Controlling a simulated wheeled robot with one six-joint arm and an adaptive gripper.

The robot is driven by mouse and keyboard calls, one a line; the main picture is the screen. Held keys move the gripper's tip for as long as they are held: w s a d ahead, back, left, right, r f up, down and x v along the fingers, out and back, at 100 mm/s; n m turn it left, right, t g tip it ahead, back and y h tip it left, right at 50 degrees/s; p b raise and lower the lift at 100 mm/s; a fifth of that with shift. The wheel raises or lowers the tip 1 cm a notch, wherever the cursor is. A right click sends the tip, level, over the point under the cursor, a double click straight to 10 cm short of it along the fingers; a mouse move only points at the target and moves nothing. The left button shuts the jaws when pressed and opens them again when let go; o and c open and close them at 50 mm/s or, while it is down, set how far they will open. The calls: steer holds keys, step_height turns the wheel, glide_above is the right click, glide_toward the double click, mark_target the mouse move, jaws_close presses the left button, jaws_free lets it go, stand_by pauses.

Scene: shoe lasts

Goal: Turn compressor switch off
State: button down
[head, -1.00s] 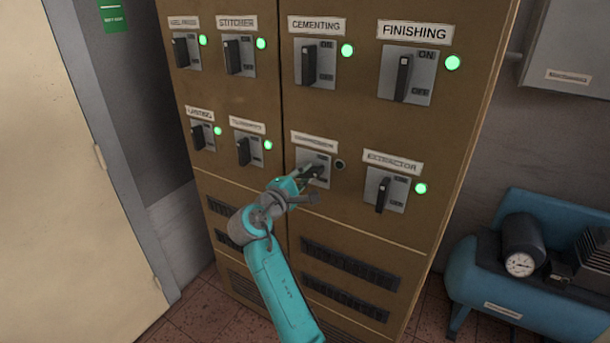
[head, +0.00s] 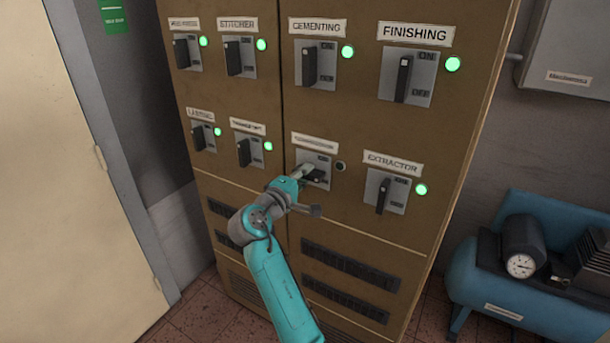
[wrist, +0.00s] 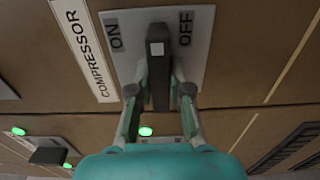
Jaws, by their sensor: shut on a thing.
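The compressor switch (head: 321,158) is on the lower row of the brown cabinet, under its own label. Its black handle (wrist: 157,45) lies crosswise on the grey plate, at right angles to the upright handles of the other switches. ON and OFF are printed on either side of it in the wrist view. The small lamp (head: 340,166) beside it is dark. My gripper (head: 306,174) is at this switch; in the wrist view its two fingers (wrist: 159,92) are shut on the handle from both sides. The fingers partly hide the plate in the head view.
The neighbouring extractor switch (head: 384,191) and Finishing switch (head: 406,77) have lit green lamps, as do the others. A blue compressor tank (head: 480,285) stands on the floor at right. A pale door (head: 70,170) is at left.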

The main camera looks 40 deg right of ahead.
steer(key=c, duration=1.1)
jaws_free()
steer(key=v, duration=1.2)
